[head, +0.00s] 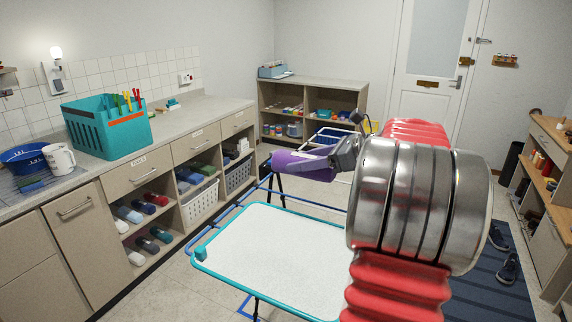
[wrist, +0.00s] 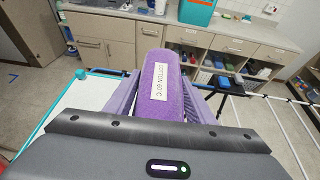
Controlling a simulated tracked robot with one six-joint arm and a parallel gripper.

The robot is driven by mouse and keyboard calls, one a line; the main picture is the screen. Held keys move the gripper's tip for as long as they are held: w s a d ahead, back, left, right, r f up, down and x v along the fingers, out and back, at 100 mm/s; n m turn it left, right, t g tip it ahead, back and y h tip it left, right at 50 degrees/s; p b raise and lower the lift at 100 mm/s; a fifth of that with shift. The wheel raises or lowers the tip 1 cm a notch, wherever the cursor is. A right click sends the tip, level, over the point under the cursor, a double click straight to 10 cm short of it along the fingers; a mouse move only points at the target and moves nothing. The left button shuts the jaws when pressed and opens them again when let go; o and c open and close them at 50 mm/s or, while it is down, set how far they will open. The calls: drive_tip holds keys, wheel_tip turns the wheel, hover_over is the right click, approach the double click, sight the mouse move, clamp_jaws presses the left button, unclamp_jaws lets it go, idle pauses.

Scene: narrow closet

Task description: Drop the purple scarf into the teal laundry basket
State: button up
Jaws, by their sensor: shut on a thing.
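The purple scarf (wrist: 162,85) is a rolled bundle with a white printed label. My gripper (wrist: 165,98) is shut on it, one lavender finger on each side. In the head view the scarf (head: 308,170) is held in the air above the far end of a white teal-rimmed board, partly hidden by the fingers. The teal laundry basket (head: 108,140) stands on the left counter, well left of my gripper. It has slotted sides and an orange band. Its inside is mostly hidden. The basket also shows at the top of the wrist view (wrist: 198,12).
The white teal-rimmed board (head: 270,255) lies below my arm. A blue bowl (head: 24,158) and white mug (head: 58,158) stand left of the basket. Coloured sticks (head: 128,100) show at the basket's rim. The counter (head: 185,120) right of the basket is mostly clear.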

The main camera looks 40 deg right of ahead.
drive_tip(key=w+a+r, duration=0.2)
drive_tip(key=w+r, duration=0.2)
drive_tip(key=w, duration=0.5)
drive_tip(key=shift+r+y, duration=0.2)
drive_tip(key=shift+y, duration=0.1)
drive_tip(key=shift+a, duration=0.15)
